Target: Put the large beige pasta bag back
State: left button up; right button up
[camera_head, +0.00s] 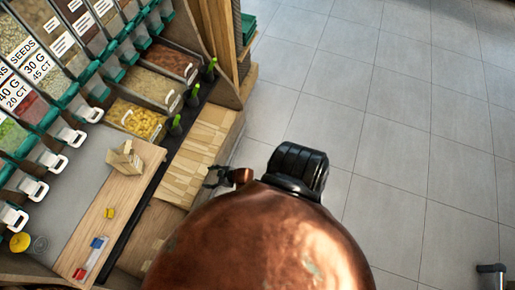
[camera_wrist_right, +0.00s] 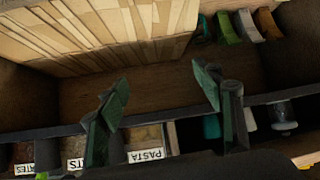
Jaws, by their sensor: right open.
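My right gripper (camera_head: 217,177) is small and dark in the head view, at the right edge of the beige slatted-looking stack. In the right wrist view its two dark green fingers (camera_wrist_right: 160,105) are spread wide, with nothing seen between them. Beige layered pieces (camera_wrist_right: 95,35), which look like paper bags, fill the top left of that view, beyond the fingers. They appear as a beige stack (camera_head: 209,137) in the head view. A smaller beige bundle (camera_head: 124,160) lies on the wooden counter. I cannot tell which is the large pasta bag. My left gripper is not in view.
A label reading PASTA (camera_wrist_right: 147,155) is on a compartment edge. Food bins (camera_head: 142,120) with green-handled scoops and white-handled dispensers line the left. The wooden counter (camera_head: 110,205) holds small yellow, blue and red items.

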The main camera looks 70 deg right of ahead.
jog(key=s+d+f+g+h, duration=0.1)
jog(key=s+f+g, duration=0.3)
jog(key=s+f, duration=0.85)
jog(key=s+a+f+g, duration=0.1)
jog(key=s+f, duration=0.3)
jog(key=s, duration=1)
jog(key=s+a+f+m+g, duration=0.1)
jog(key=s+f+g, duration=0.3)
jog(key=s, duration=1)
jog(key=shift+s+a+h, duration=0.3)
jog(key=shift+s, duration=0.1)
jog(key=shift+c, duration=0.5)
